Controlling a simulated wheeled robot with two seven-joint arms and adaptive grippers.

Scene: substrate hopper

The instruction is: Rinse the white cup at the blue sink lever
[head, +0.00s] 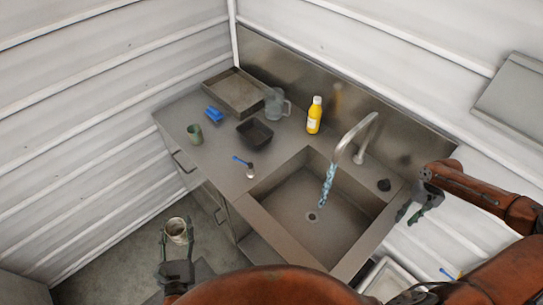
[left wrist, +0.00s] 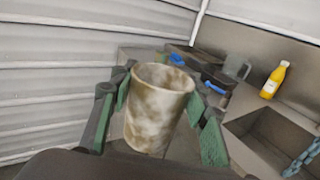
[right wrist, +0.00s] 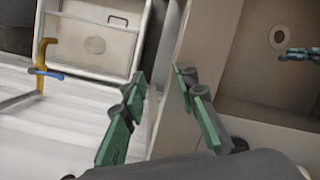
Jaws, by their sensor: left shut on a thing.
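The white cup (head: 176,231), stained brown, is held upright in my left gripper (head: 177,240), off the counter at the lower left. In the left wrist view the cup (left wrist: 158,105) sits between the green finger pads. Water (head: 327,185) runs from the curved tap (head: 352,140) into the sink (head: 290,195). A blue lever (head: 446,272) shows low at the right, and in the right wrist view a blue bar (right wrist: 46,74) crosses a yellow pipe. My right gripper (head: 418,207) is open and empty beside the sink's right edge.
On the counter are a yellow bottle (head: 314,115), a grey jug (head: 276,103), a black tray (head: 254,133), a large metal tray (head: 236,92), a green cup (head: 194,134), a blue sponge (head: 213,114) and a blue-handled brush (head: 243,163). A white basin (head: 388,281) stands below right.

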